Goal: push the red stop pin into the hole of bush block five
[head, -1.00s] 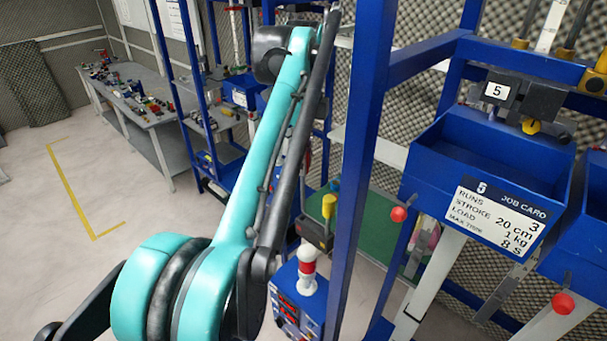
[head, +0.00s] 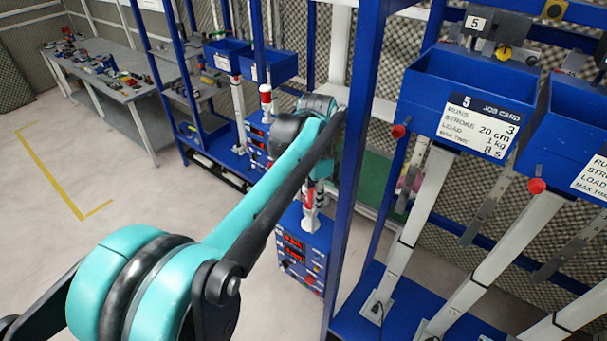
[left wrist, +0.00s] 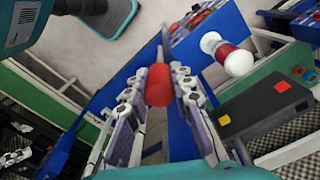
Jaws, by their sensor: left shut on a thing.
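The red stop pin (left wrist: 158,86) shows as a short red cylinder between the fingertips in the left wrist view. My left gripper (left wrist: 158,95) is shut on it, with a jointed finger on each side. In the head view my left arm reaches in from the left, and its far end is beside the blue upright post; the fingers and pin are not clear there. A small plate marked 5 (head: 475,23) sits beside a dark block (head: 507,27) above the blue bin at upper right. I cannot make out a hole in it. My right gripper is not in view.
The blue post (head: 358,150) stands close to my left arm's far end. A red-and-white lamp (left wrist: 228,55) stands near the gripper. Open floor (head: 60,190) lies at left.

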